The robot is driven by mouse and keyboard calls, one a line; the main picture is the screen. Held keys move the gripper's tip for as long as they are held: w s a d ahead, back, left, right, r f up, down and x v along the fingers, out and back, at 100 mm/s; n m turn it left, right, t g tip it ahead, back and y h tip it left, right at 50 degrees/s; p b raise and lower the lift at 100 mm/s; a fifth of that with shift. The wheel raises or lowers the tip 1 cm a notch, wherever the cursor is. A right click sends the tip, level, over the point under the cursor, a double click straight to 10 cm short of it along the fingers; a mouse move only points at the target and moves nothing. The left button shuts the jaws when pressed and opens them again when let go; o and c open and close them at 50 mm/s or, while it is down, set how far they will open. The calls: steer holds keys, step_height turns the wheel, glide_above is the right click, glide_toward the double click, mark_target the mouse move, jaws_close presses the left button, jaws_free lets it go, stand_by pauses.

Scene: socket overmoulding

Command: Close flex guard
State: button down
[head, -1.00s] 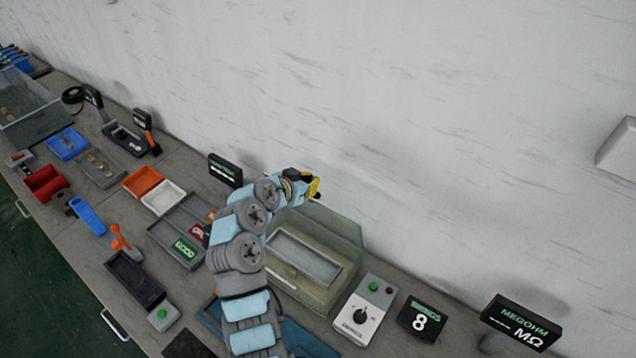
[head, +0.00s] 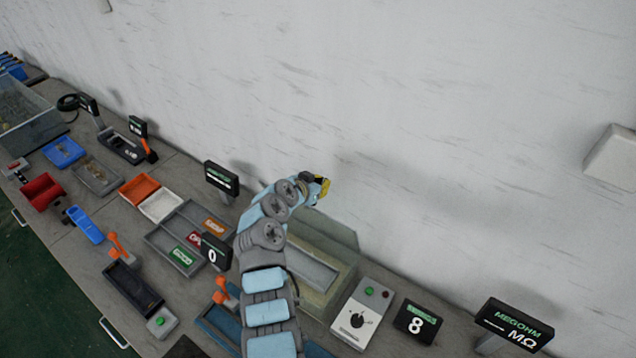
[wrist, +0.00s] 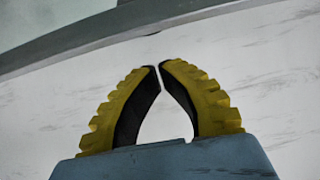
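A clear-walled box (head: 345,279) stands on the bench against the wall, with a grey tray inside. Its clear panel (head: 338,231) stands raised at the back; I take this to be the guard, though no label is readable. My gripper (head: 322,187) is above the box's back edge, near the wall, and my arm hides the box's left part. In the wrist view my yellow-and-black fingers (wrist: 160,68) meet at the tips with nothing between them. A grey bar (wrist: 130,37) edging a clear pane crosses beyond the fingertips; I cannot tell whether they touch it.
Right of the box are a grey control unit (head: 361,314), a display reading 8 (head: 416,321) and a megohm display (head: 516,325). Left are a display reading 0 (head: 212,253), an orange lever (head: 221,291) and a sorting tray (head: 160,238). The wall is close behind.

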mark_target(314, 214)
steer(key=shift+s+a+f+p, duration=0.4)
steer(key=shift+s+f+p, duration=0.1)
steer(key=shift+s, duration=0.1)
steer(key=shift+s+a+f+p, duration=0.4)
steer(key=shift+s+f+p, duration=0.1)
steer(key=shift+s, duration=0.1)
steer(key=shift+s+f+b, duration=0.1)
steer(key=shift+b, duration=0.35)
